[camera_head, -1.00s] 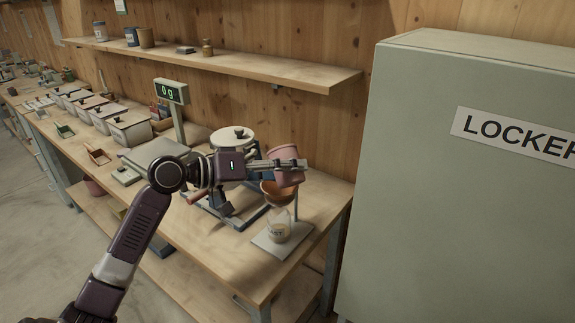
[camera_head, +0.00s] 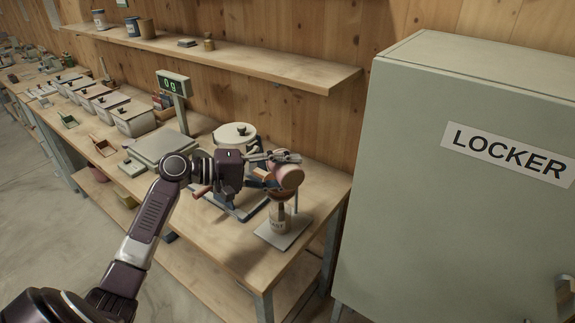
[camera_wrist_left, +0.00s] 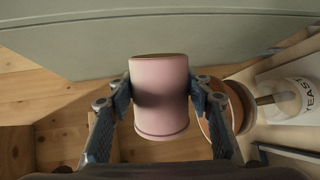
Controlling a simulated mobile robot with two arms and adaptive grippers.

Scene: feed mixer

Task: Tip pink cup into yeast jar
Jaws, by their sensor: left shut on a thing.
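The pink cup (camera_head: 291,178) is held in my left gripper (camera_head: 277,158) and is tipped well over on its side above the brown funnel (camera_head: 279,195). In the left wrist view the cup (camera_wrist_left: 160,100) sits between both fingers of the gripper (camera_wrist_left: 160,98), and the funnel (camera_wrist_left: 240,105) is partly hidden behind the right finger. The clear yeast jar (camera_head: 280,218) stands under the funnel, and its YEAST label shows in the left wrist view (camera_wrist_left: 290,102). A dark brown streak shows inside the jar; I cannot tell whether it is falling contents. My right gripper is not in view.
The jar stands on a pale plate (camera_head: 296,233) near the bench's right end. A white lidded pot (camera_head: 235,134) stands behind my gripper. A scale with a display (camera_head: 174,83) reading 0 g is to the left. The green locker (camera_head: 400,170) rises close on the right.

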